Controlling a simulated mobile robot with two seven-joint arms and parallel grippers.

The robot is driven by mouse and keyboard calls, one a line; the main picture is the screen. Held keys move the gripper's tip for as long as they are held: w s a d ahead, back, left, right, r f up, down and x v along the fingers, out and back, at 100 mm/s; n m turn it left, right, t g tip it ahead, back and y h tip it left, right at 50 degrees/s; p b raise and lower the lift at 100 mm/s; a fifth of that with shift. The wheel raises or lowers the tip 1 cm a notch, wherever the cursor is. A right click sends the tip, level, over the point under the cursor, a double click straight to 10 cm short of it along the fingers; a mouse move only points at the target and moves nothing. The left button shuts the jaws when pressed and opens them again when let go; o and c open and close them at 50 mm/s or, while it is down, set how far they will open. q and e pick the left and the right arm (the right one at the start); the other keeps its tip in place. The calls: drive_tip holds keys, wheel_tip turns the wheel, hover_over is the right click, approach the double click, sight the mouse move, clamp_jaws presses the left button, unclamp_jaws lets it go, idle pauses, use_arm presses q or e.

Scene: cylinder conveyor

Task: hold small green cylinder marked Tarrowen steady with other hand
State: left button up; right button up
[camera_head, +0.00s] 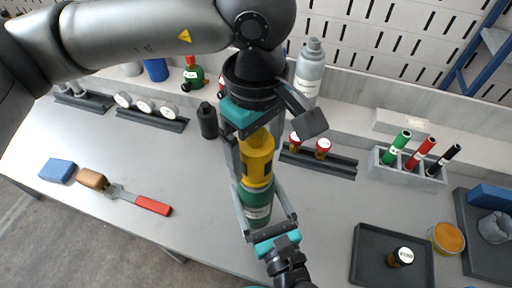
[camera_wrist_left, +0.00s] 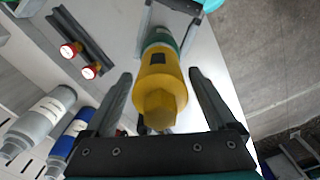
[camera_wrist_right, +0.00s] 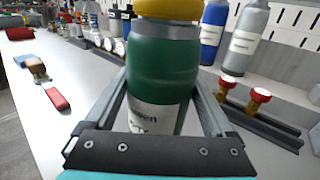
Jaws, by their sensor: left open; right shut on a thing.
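The small green cylinder (camera_head: 257,204) has a yellow valve guard (camera_head: 257,160) on top and a white label whose text is only partly readable in the right wrist view (camera_wrist_right: 153,117). My right gripper (camera_head: 262,208) is shut on the green body from the front, one finger on each side. The cylinder is held above the table. My left gripper (camera_head: 254,150) comes from above and is open, its fingers around the yellow guard. In the left wrist view the guard (camera_wrist_left: 160,85) sits between the two fingers, with gaps on both sides.
A rack with red-capped fittings (camera_head: 346,168) stands right of the cylinder. Green, red and black tubes stand in a grey holder (camera_head: 430,178). A dark tray (camera_head: 370,262) lies front right. A red-handled tool (camera_head: 152,206) and blue block (camera_head: 57,170) lie left. Grey bottle (camera_head: 309,72) stands behind.

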use_arm(q)
drive_tip(key=n, duration=0.6)
idle(0.4)
drive_tip(key=n, duration=0.6)
idle(0.3)
drive_tip(key=n, duration=0.6)
idle(0.3)
drive_tip(key=n, duration=0.6)
drive_tip(key=shift+f, duration=0.1)
idle(0.3)
